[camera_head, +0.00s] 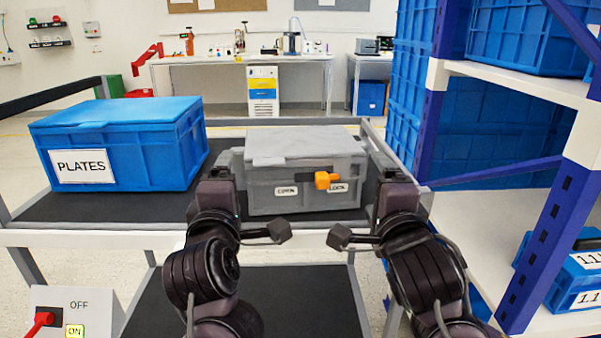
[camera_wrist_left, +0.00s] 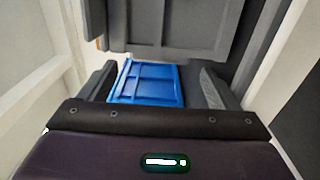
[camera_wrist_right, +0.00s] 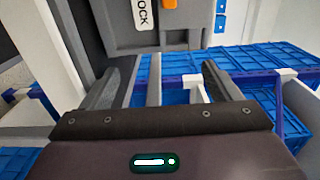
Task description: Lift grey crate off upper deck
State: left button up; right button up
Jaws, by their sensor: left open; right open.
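The grey crate (camera_head: 290,200) sits lidded on the upper deck (camera_head: 90,208) of a cart. An orange knob (camera_head: 325,180) is on its front between two small labels. My left gripper (camera_head: 222,168) is open at the crate's left end, and my right gripper (camera_head: 388,168) is open at its right end. In the left wrist view the crate's grey wall (camera_wrist_left: 180,35) is ahead of the open fingers. In the right wrist view the crate (camera_wrist_right: 190,40) is ahead of the open fingers, with nothing seen between them. Contact with the crate cannot be told.
A blue PLATES crate (camera_head: 125,150) stands left of the grey crate on the same deck. A blue-and-white rack (camera_head: 432,130) with blue crates stands close on the right. A lower deck (camera_head: 260,300) is below. An ON/OFF switch box (camera_head: 72,312) is at the lower left.

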aim_at(237, 167)
pick_arm(q)
jog(key=w, duration=0.8)
jog(key=shift+w+a, duration=0.1)
jog(key=shift+a, duration=0.2)
pick_arm(e)
jog(key=w, duration=0.8)
jog(key=shift+w+a, duration=0.1)
jog(key=shift+a, duration=0.2)
pick_arm(q)
jog(key=c, duration=1)
pick_arm(e)
jog(key=c, duration=1)
